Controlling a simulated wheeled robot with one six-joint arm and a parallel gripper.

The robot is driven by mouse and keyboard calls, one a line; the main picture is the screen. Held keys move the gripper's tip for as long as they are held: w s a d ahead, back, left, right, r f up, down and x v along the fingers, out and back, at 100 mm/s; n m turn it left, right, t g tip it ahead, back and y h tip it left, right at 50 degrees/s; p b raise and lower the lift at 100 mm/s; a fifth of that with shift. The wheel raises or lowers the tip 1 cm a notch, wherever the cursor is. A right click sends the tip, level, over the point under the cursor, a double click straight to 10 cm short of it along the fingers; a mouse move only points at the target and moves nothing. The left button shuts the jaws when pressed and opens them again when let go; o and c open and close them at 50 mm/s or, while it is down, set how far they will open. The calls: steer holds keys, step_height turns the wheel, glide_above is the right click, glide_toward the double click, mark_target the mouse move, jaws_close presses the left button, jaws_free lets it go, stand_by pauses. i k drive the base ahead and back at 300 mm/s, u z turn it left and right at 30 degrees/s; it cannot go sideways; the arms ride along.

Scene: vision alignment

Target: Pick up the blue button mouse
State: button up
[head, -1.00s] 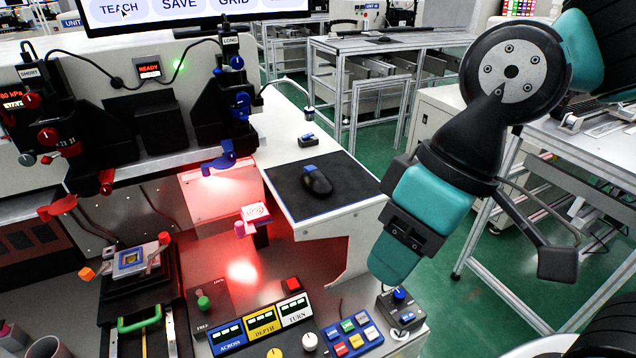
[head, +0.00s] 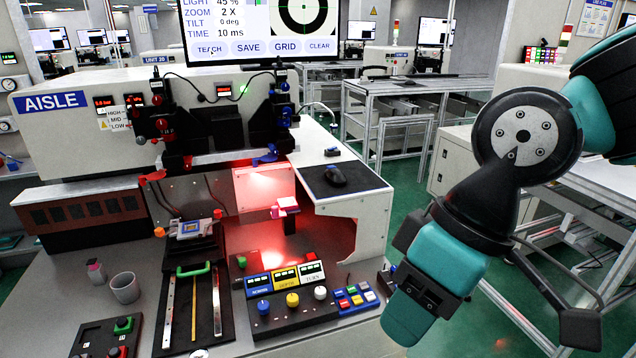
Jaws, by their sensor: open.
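The mouse (head: 335,176) is dark, with a small blue patch at its far end. It lies on a black mat (head: 362,181) on the white side bench, right of the red-lit opening. My gripper (head: 495,318) is in the right foreground, well right of the mouse and much nearer the camera. It is open and holds nothing that I can see. One thin black finger with a pad shows on the right; the teal part on the left hides some of the rest.
A small dark box with a blue top (head: 332,152) sits behind the mat. A control panel (head: 290,295) with coloured knobs and a keypad (head: 355,298) stand in front. A grey cup (head: 125,288) is at left. A metal-framed table (head: 420,90) is behind.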

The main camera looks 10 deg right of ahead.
mark_target(334, 176)
steer(key=i, duration=1)
steer(key=z, duration=0.15)
